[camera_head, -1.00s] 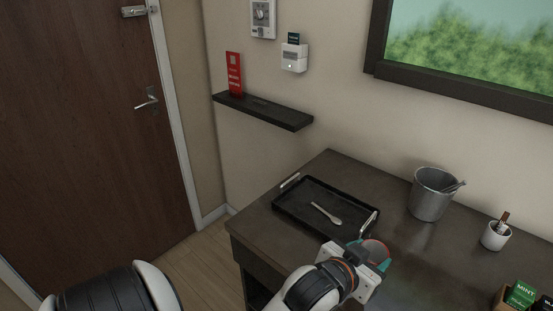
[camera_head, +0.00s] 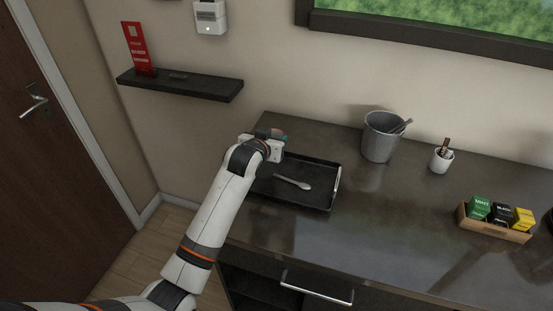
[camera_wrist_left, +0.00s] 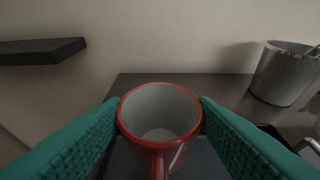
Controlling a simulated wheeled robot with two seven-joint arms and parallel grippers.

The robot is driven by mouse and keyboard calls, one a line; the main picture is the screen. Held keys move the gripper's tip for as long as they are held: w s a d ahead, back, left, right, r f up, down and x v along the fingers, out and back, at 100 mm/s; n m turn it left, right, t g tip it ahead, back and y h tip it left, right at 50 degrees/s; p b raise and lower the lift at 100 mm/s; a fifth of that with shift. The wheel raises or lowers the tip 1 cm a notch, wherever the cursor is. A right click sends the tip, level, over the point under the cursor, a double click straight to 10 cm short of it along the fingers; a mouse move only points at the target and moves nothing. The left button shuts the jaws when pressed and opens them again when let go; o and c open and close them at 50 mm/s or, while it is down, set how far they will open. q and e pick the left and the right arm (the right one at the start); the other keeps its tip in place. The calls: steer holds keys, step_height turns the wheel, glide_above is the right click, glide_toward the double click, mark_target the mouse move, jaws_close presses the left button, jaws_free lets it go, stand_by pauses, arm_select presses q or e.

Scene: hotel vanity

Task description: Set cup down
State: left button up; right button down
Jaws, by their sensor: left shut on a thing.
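A red cup with a pale inside (camera_wrist_left: 160,112) sits upright between the teal finger pads of my left gripper (camera_wrist_left: 160,125) in the left wrist view. The gripper is shut on it, and the cup's handle points toward the camera. In the head view my left gripper (camera_head: 276,143) is over the back left part of the black tray (camera_head: 318,200), and its wrist mostly hides the cup. I cannot tell whether the cup touches the tray. My right gripper is not in view.
A spoon (camera_head: 292,183) lies on the tray. A grey metal bucket (camera_head: 380,138), a small white pot (camera_head: 440,160) and a wooden box of tea packets (camera_head: 490,228) stand to the right. A dark wall shelf (camera_head: 190,86) is at left. The counter's front middle is clear.

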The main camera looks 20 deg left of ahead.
arm_select(q)
steer(key=shift+a+f, duration=0.15)
steer(key=shift+f, duration=0.8)
step_height(320, 180, down, 3)
steer(key=shift+f, duration=0.3)
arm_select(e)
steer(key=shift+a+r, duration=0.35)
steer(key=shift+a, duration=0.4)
arm_select(q)
steer(key=o, duration=1)
steer(key=shift+f, duration=0.1)
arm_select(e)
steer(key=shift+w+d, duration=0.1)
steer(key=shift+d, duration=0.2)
